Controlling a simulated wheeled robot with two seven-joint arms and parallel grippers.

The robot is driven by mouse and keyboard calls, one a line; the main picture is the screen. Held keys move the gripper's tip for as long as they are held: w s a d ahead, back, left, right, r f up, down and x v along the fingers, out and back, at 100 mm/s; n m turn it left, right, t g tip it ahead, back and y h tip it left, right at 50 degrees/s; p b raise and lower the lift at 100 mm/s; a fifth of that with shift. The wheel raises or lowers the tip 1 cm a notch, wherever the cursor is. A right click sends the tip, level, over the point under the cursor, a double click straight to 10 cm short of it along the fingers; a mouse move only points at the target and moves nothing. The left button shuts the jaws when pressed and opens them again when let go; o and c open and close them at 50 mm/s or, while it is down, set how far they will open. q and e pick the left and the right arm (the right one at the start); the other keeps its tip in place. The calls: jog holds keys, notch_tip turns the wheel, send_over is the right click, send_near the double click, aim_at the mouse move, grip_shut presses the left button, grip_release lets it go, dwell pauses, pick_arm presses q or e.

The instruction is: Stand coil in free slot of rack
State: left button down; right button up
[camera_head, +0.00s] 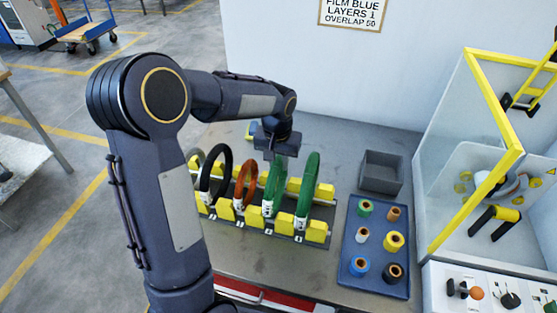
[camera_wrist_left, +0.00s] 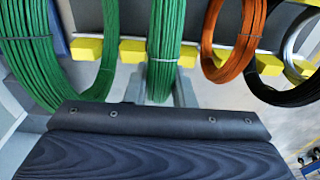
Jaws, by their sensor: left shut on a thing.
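My left gripper (camera_head: 278,157) is above the rack (camera_head: 317,231), shut on the top of a green coil (camera_head: 274,188). In the left wrist view this green coil (camera_wrist_left: 164,50) runs between the two fingers. The coil is upright, its lower part between two yellow blocks of the rack; I cannot tell whether it bears on the rack. Another green coil (camera_head: 308,190) stands upright to its right. An orange coil (camera_head: 245,180) and a black coil (camera_head: 216,170) stand to its left. A grey coil (camera_head: 199,155) at the far left is partly hidden by my arm. My right gripper is out of view.
A blue tray (camera_head: 376,280) with several film rolls lies right of the rack, with an open grey box (camera_head: 381,172) behind it. A yellow-framed machine (camera_head: 466,150) stands at the right. The table (camera_head: 330,140) is bare behind the rack.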

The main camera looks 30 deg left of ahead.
pick_arm(q)
jog(key=shift+f, duration=0.3)
jog(key=c, duration=1.1)
grip_release()
jog(key=shift+c, duration=0.2)
jog(key=r, duration=0.5)
jog(key=r+b, duration=0.1)
jog(key=r, duration=0.1)
jog(key=shift+s+d+r, duration=0.1)
jog(key=shift+s+r, duration=0.25)
jog(key=shift+r, duration=0.05)
jog(key=shift+s, duration=0.1)
jog(key=shift+t+h, duration=0.6)
jog(key=s, duration=0.2)
jog(key=s+r, duration=0.1)
jog(key=s, duration=0.1)
jog(key=s+r, duration=0.1)
jog(key=s, duration=0.1)
jog(key=shift+s+d+r, duration=0.2)
jog(key=shift+s+d, duration=0.15)
jog(key=shift+d, duration=0.05)
jog(key=s+d+f+t+h, duration=0.1)
jog(key=s+d, duration=0.2)
jog(key=s, duration=0.5)
jog(key=s+d+f+m+t+h, duration=0.1)
jog(key=s+d, duration=0.3)
jog(key=s, duration=0.4)
jog(key=shift+s+f+t+h, duration=0.35)
jog(key=shift+s+t+h, duration=0.05)
jog(key=shift+t, duration=0.3)
